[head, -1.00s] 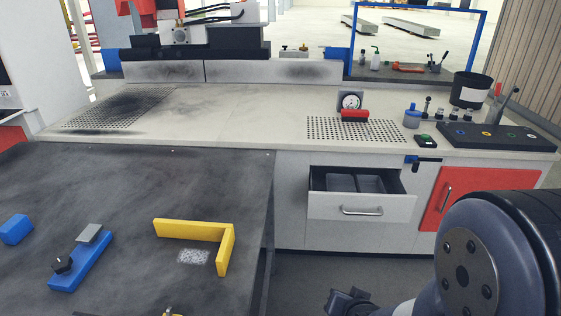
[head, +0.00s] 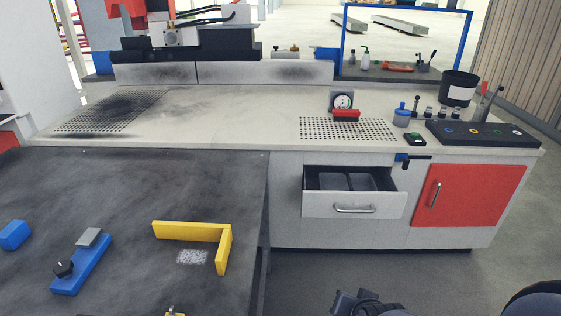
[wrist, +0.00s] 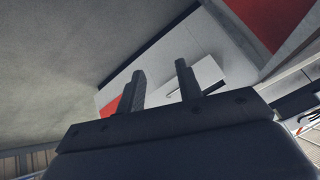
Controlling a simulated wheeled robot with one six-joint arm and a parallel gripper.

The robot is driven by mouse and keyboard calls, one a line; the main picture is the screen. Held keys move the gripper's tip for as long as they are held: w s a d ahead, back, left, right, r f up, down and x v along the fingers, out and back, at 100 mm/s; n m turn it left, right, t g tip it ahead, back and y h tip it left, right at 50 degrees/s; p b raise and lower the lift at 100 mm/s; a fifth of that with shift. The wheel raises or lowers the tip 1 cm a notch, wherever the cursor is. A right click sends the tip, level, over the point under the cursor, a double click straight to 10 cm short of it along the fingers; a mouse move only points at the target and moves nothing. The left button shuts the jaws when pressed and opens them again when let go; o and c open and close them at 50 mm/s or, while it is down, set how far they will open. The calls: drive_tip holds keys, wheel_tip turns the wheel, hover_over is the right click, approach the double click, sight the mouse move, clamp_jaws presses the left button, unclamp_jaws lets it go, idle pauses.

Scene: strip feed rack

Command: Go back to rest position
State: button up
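My gripper shows in the wrist view (wrist: 160,86) with its two dark fingers apart and nothing between them. It is open and points toward the cabinet front with the drawer and red door. In the head view a dark part of my gripper (head: 362,303) shows at the bottom edge, in front of the cabinet and right of the dark table. The rest of it is cut off by the frame.
A drawer (head: 352,204) of the light workbench (head: 240,135) stands open. A red door (head: 468,195) beside it is shut. The dark table (head: 120,190) at left holds a yellow angle piece (head: 190,231) and blue parts (head: 82,264). The floor (head: 420,275) before the cabinet is clear.

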wheel_tip(320, 180, up, 7)
drive_tip(key=w+t+p, duration=0.1)
drive_tip(key=p, duration=0.1)
drive_tip(key=shift+a+f+y+p, duration=0.15)
drive_tip(key=shift+a+y+p, duration=0.05)
drive_tip(key=shift+y+p, duration=0.15)
